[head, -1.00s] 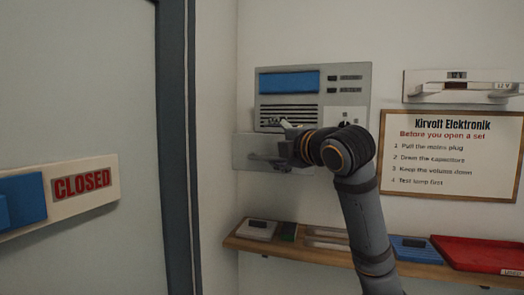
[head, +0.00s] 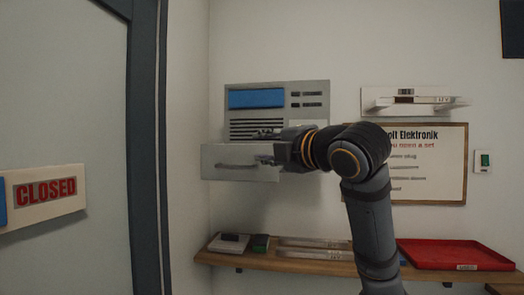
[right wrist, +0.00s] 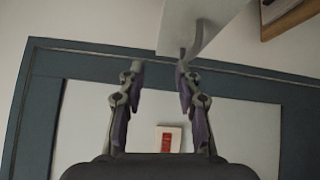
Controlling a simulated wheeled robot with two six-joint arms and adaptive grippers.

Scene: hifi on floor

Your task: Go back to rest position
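My right gripper (head: 264,160) is in front of the right end of a pale grey drawer (head: 225,152), which sticks out below a grey wall unit (head: 276,91) with a blue panel. The drawer handle (head: 236,167) is to the left of the gripper. In the right wrist view my two fingers (right wrist: 160,70) stand apart with nothing between them. A pale panel with a bar handle (right wrist: 196,42) shows just beyond the right finger; I cannot tell if they touch. My left gripper is not in view.
A wooden shelf (head: 300,262) below holds small devices and a red tray (head: 455,254). A door with a CLOSED sign (head: 45,190) is at the left.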

